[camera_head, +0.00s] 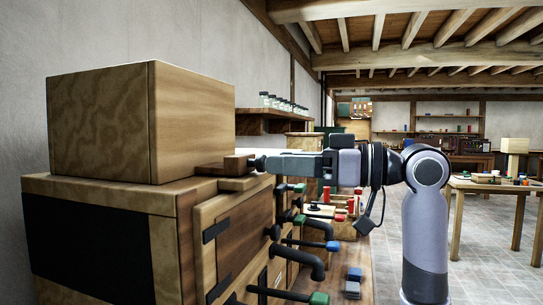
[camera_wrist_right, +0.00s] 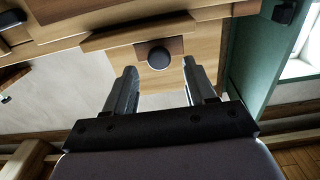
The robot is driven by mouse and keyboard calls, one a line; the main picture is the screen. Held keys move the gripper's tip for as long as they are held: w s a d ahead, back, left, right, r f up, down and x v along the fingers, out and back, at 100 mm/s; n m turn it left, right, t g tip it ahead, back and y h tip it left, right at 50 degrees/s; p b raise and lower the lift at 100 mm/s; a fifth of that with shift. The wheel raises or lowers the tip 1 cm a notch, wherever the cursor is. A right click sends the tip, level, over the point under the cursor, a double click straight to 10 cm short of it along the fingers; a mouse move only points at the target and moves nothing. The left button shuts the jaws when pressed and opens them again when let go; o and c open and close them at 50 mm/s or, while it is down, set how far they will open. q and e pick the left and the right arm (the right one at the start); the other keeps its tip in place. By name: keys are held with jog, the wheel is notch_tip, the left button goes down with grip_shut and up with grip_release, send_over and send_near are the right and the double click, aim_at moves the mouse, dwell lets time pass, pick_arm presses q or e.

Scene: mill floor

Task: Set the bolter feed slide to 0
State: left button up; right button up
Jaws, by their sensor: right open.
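The bolter is a large wooden cabinet with a wooden box (camera_head: 100,125) on top. A small wooden piece (camera_head: 238,165), which looks like the feed slide, sticks out at the box's right foot. In the right wrist view a round dark knob (camera_wrist_right: 158,57) sits on the wooden face. My right gripper (camera_head: 263,163) is level with the slide piece, its fingertips close to its end. In the wrist view its two fingers (camera_wrist_right: 158,80) are apart, with the knob between and just beyond the tips. I cannot tell whether they touch it. No scale marks are readable. My left gripper is not in view.
Below the gripper, several dark pipe-like handles with green and blue ends (camera_head: 319,299) stick out from the cabinet front. A shelf with jars (camera_head: 283,103) is on the wall behind. A table (camera_head: 495,186) stands at right; open floor lies between.

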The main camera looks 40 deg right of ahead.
aim_at(256, 162)
jog(key=shift+p+x, duration=0.3)
jog(key=shift+x, duration=1.3)
grip_shut()
jog(key=shift+p+x, duration=1.1)
jog(key=shift+x, duration=1.5)
jog(key=shift+r, duration=0.1)
jog(key=shift+c, duration=1.9)
grip_release()
jog(key=o, duration=0.4)
jog(key=shift+w, duration=0.1)
jog(key=shift+w+a, duration=0.1)
